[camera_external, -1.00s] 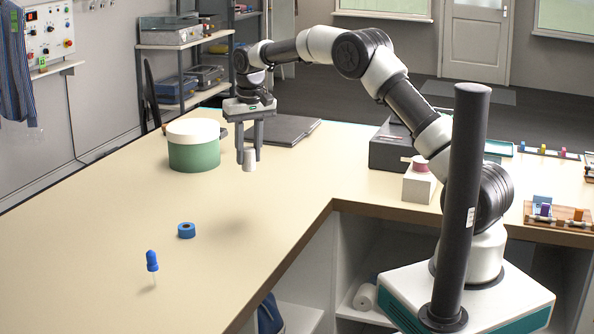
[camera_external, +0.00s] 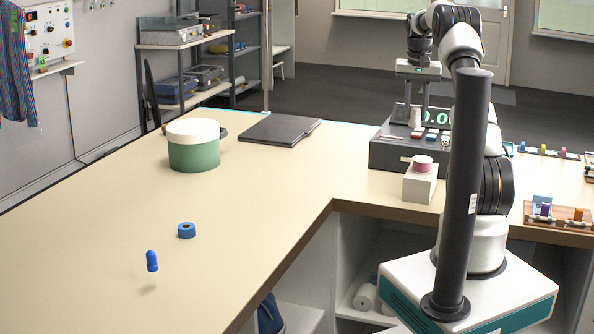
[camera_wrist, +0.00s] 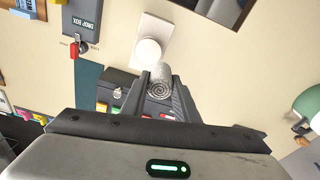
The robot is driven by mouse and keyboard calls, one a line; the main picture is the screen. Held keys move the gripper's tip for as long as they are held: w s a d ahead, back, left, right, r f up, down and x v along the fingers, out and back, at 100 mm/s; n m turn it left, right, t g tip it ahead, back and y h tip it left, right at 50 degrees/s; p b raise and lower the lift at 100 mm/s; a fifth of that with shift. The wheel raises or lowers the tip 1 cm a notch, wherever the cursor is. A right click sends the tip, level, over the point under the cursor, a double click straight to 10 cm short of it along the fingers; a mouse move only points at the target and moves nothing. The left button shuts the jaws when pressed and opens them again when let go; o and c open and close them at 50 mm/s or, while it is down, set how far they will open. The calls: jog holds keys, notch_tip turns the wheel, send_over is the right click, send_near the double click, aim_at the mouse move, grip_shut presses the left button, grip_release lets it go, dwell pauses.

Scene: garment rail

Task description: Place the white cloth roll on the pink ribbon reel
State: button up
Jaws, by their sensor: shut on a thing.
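My gripper (camera_external: 416,105) is at the right, pointing down, shut on the white cloth roll (camera_external: 415,118). The reel lies flat on top of a white block (camera_external: 419,187) on the counter, apart from the roll. In the wrist view the roll's spiral end (camera_wrist: 161,90) shows between the fingers. Beyond it there, a pale round top (camera_wrist: 149,51) sits on the white block; its pink colour does not show clearly.
The dark-grey register-like box (camera_external: 388,154) with coloured keys stands behind the block. A green tub with white lid (camera_external: 193,150), a dark flat folder (camera_external: 281,129), a blue ring (camera_external: 187,230) and a blue-topped dropper (camera_external: 152,261) are left. A wooden rack (camera_external: 560,216) is right.

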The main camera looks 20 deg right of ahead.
jog(key=s+d, duration=0.1)
jog(key=d, duration=0.2)
send_near(422, 158)
jog(key=shift+d, duration=0.1)
jog(key=shift+f, duration=2.1)
jog(key=shift+f, duration=0.25)
jog(key=o, duration=1)
jog(key=shift+r, duration=0.1)
notch_tip(422, 158, up, 12)
jog(key=s, duration=0.1)
jog(key=shift+a, duration=0.45)
